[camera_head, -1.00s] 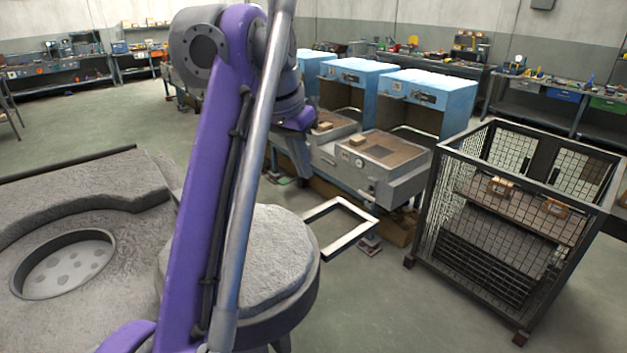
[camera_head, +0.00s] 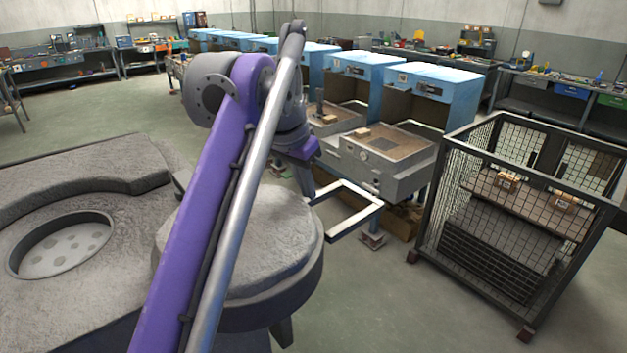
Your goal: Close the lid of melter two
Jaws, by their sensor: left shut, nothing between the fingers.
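A grey melter (camera_head: 125,225) fills the lower left, its round opening (camera_head: 65,245) uncovered with pale, spotted contents. A thick round grey lid (camera_head: 262,262) stands swung out to the right of the opening, lying level. A pale rectangular bar handle (camera_head: 368,222) sticks out from the lid's far right side. No number shows, so I cannot tell which melter this is. My left purple arm crosses in front of the lid and hides part of it. My left gripper (camera_head: 307,188) points down at the lid's far edge, beside the handle's near end; it is shut and empty. Contact is unclear.
A wire cage cart (camera_head: 437,200) with small boxes stands at right. Blue-hooded stations (camera_head: 365,62) and a grey bench unit (camera_head: 385,175) stand beyond the handle. Workbenches line the walls. Floor is open between handle and cart, and at far left.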

